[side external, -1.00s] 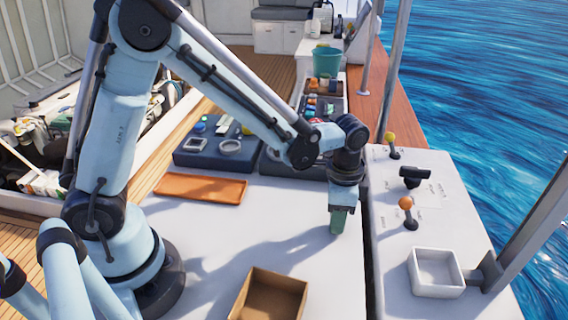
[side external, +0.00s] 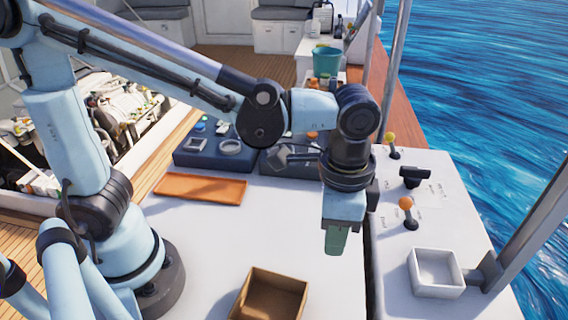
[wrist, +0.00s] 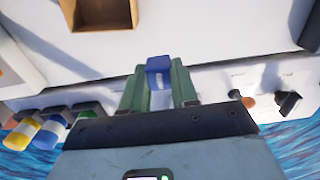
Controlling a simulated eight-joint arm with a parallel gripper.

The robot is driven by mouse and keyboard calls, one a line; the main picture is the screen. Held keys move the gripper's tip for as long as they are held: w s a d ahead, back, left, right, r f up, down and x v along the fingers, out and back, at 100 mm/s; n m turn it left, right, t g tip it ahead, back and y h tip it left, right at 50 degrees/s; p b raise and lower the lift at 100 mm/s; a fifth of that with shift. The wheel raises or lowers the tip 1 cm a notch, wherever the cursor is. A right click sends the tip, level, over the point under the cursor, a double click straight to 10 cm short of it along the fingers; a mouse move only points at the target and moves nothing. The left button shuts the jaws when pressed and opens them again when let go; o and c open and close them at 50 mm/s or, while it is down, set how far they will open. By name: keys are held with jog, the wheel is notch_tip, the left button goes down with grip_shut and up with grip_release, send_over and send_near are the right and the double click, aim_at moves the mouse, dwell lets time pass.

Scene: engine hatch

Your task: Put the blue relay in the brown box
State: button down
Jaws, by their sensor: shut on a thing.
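The blue relay (wrist: 159,66) is a small blue block between the green fingers of my gripper (wrist: 159,80) in the wrist view. My gripper is shut on it. In the side external view my gripper (side external: 336,240) points down above the white work surface, and the relay is hidden there. The brown box (side external: 270,296) is open-topped and stands at the front edge of that view, below and left of my gripper. The brown box also shows at the top left of the wrist view (wrist: 102,28). No contents show in the visible part of the box.
An orange tray (side external: 201,188) lies on the white surface at left. Dark blue trays (side external: 213,150) stand behind it. At right are an orange-knobbed lever (side external: 407,206), a yellow-knobbed lever (side external: 390,138), a black handle (side external: 414,176) and a white bin (side external: 436,272). White surface around the box is clear.

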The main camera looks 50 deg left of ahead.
send_over(270, 312)
jog(key=f, duration=0.2)
jog(key=shift+f, duration=4.05)
jog(key=shift+d+f, duration=0.1)
jog(key=shift+f, duration=0.1)
jog(key=c, duration=0.9)
grip_release()
jog(key=shift+o, duration=0.2)
jog(key=shift+r, duration=0.1)
